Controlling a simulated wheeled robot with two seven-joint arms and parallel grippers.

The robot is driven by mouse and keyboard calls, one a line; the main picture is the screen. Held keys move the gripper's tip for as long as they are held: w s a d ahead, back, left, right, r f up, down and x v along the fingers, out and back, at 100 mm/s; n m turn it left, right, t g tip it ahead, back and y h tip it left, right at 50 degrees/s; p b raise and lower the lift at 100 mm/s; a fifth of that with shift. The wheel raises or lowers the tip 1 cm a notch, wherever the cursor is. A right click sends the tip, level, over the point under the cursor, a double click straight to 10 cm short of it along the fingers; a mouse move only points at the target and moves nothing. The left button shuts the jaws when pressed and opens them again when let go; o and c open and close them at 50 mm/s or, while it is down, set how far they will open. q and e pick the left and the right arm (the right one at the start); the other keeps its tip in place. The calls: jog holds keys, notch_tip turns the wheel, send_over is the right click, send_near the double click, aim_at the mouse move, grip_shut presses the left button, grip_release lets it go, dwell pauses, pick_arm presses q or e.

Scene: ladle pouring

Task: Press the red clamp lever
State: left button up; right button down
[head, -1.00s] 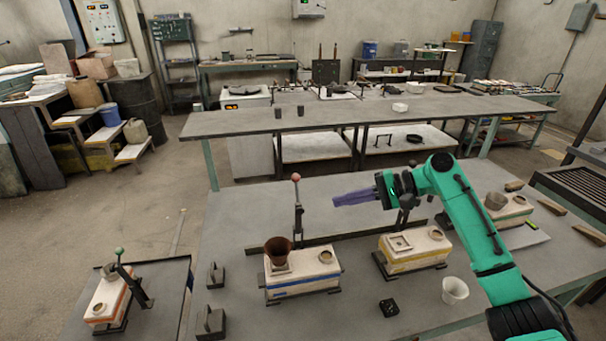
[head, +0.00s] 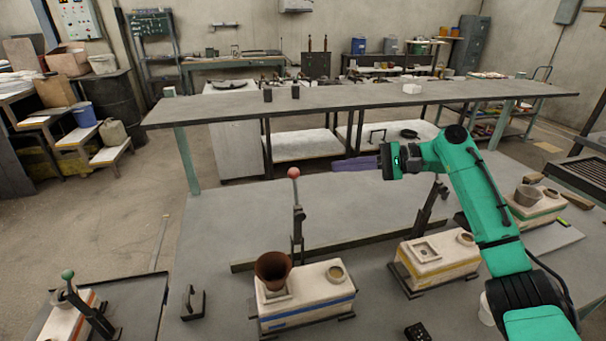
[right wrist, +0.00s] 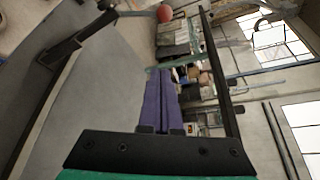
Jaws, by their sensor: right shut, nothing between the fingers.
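The red-knobbed clamp lever (head: 295,205) stands upright behind the blue-striped mold box (head: 305,310) in the head view. Its red ball (right wrist: 165,13) also shows at the top of the right wrist view. My right gripper (head: 336,165) has purple fingers, shut and empty, pointing left. In the head picture the fingertips appear to the right of the red ball and slightly above it, apart from it. The fingers also show together in the right wrist view (right wrist: 160,75). My left gripper is not in view.
A brown funnel-like cup (head: 272,269) sits on the blue-striped box. A yellow-striped box (head: 440,265) stands to the right with a dark lever behind it. A green-knobbed lever (head: 68,275) is at lower left. A dark rail (head: 330,247) runs behind the boxes. Bare table lies behind that rail.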

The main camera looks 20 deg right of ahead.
jog(key=a+p, duration=0.6)
jog(key=a, duration=0.3)
jog(key=shift+a, duration=0.25)
jog(key=shift+w+a, duration=0.1)
jog(key=shift+f, duration=0.1)
